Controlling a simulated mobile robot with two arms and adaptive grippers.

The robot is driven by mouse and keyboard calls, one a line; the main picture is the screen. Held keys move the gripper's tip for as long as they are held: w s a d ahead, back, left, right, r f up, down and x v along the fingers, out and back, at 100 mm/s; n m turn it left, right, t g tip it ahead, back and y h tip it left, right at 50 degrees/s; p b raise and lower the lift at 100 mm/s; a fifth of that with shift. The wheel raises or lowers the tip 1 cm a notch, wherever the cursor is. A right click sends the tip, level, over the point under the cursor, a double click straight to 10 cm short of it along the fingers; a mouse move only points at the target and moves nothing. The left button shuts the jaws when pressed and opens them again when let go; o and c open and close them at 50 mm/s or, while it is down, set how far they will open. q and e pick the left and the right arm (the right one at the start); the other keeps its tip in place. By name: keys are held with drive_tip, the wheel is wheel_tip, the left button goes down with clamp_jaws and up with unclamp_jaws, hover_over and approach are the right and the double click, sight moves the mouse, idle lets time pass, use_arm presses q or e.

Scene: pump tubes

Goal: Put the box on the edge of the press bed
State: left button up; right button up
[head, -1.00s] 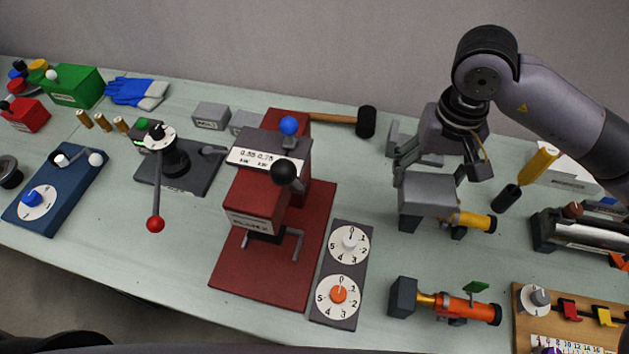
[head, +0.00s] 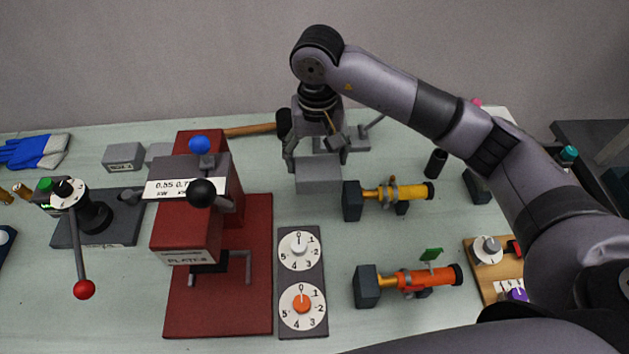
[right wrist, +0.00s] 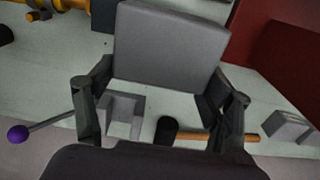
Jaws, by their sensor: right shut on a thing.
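My right gripper (head: 318,160) is shut on a grey box (head: 318,179), gripping it from above with a finger on either side. The box also shows between the fingers in the right wrist view (right wrist: 170,45). It appears held above the table, but the exact gap cannot be told. In the head view it is right of the red press (head: 188,225) and its flat red bed (head: 220,318), apart from the bed's right edge. My left gripper is not in view.
A two-dial panel (head: 302,275) lies along the bed's right side. A yellow tube pump (head: 408,191) and an orange one (head: 425,279) are to the right. A hammer (head: 250,130) lies behind the press, and a red-knobbed lever device (head: 95,215) stands left. Pale table shows between bed and pumps.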

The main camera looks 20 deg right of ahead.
wheel_tip(320, 180, down, 9)
drive_tip(key=shift+f+p, duration=0.2)
drive_tip(key=shift+p, duration=0.65)
drive_tip(key=shift+f, duration=0.15)
drive_tip(key=shift+f, duration=0.1)
drive_tip(key=shift+f+b, duration=0.1)
drive_tip(key=shift+b, duration=0.2)
drive_tip(key=o, duration=1.4)
